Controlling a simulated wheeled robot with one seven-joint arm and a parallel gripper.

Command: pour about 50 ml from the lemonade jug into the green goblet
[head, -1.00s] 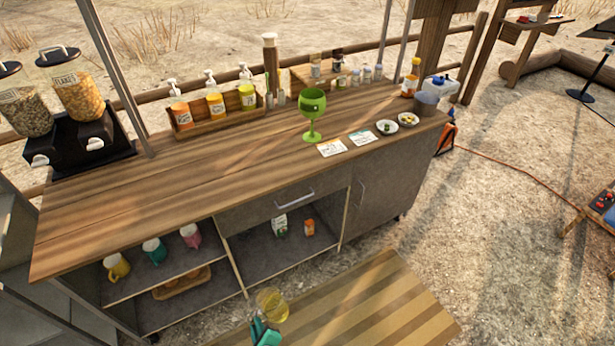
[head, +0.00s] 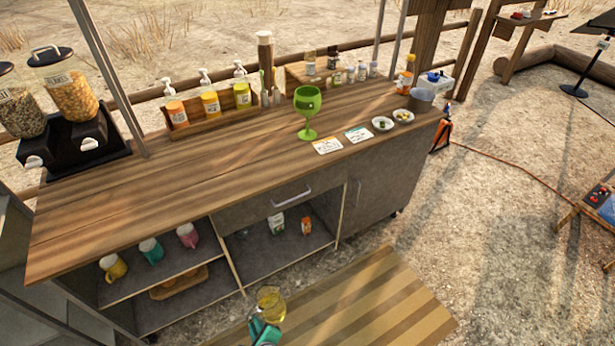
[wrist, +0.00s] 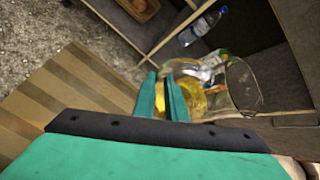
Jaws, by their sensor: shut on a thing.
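The green goblet (head: 308,108) stands upright on the wooden counter (head: 190,165), toward its right half. The lemonade jug (head: 271,300) is clear with yellow liquid in it, low in front of the counter in the head view. My gripper (head: 264,326) is shut on the jug and holds it below counter height, well apart from the goblet. In the wrist view the two teal fingers of my gripper (wrist: 163,98) are at the jug (wrist: 240,88), whose clear rim shows to the right. The fingers hide part of the jug.
Two cards (head: 327,146) and two small bowls (head: 382,124) are right of the goblet. A wooden rack of pump bottles (head: 211,104) stands behind left. Dispensers (head: 75,98) stand far left. The counter's left and middle front are clear. Mugs (head: 151,250) sit on the shelf below.

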